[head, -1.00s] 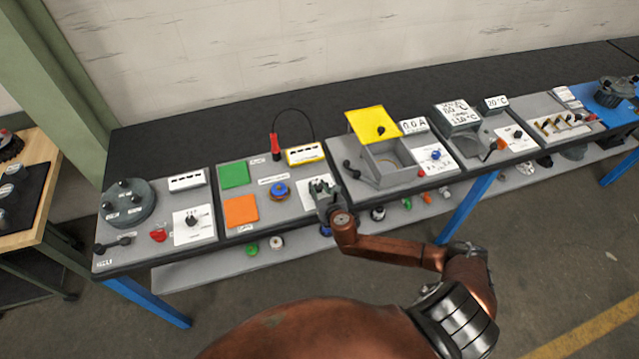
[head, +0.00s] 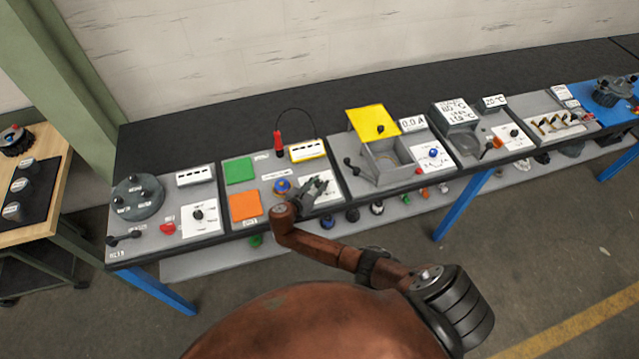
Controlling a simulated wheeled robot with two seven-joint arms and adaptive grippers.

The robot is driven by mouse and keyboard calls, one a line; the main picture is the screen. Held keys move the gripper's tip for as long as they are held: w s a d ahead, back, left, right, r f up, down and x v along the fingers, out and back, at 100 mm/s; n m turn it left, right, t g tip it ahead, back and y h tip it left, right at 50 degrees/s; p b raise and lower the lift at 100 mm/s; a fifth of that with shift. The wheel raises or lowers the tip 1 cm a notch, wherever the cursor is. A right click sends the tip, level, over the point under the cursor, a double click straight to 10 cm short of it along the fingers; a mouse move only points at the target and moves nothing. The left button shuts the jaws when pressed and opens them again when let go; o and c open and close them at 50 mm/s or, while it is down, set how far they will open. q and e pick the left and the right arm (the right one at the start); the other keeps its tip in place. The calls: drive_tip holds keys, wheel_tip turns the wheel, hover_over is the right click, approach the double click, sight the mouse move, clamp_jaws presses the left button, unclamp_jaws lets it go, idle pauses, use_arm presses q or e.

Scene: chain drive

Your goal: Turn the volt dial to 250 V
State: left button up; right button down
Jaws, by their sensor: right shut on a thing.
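A white dial plate (head: 332,190) lies on the second grey station board from the left, beside a blue-topped round part. My right gripper (head: 319,184) is over this plate, shut on the small dark knob there. The gripper covers the knob, so its pointer and the numbers around it cannot be read. A white meter with a yellow frame (head: 308,151) stands behind the plate; its reading is too small to tell. My left gripper is not in view.
A green pad (head: 239,170), an orange pad (head: 245,207) and a red probe (head: 279,144) share the board. A grey box with a raised yellow lid (head: 372,120) stands to the right. Another dial plate (head: 201,220) is at the left.

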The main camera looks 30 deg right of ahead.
drive_tip(key=shift+m+g+h, duration=0.4)
drive_tip(key=shift+m+g, duration=0.2)
drive_tip(key=shift+g, duration=0.3)
drive_tip(key=c, duration=1.6)
unclamp_jaws()
drive_tip(key=shift+d, duration=0.1)
drive_tip(key=shift+a, duration=0.2)
drive_tip(key=v, duration=1.1)
drive_tip(key=shift+s+a+r, duration=0.2)
drive_tip(key=shift+a, duration=0.1)
drive_tip(key=shift+s+d, duration=0.1)
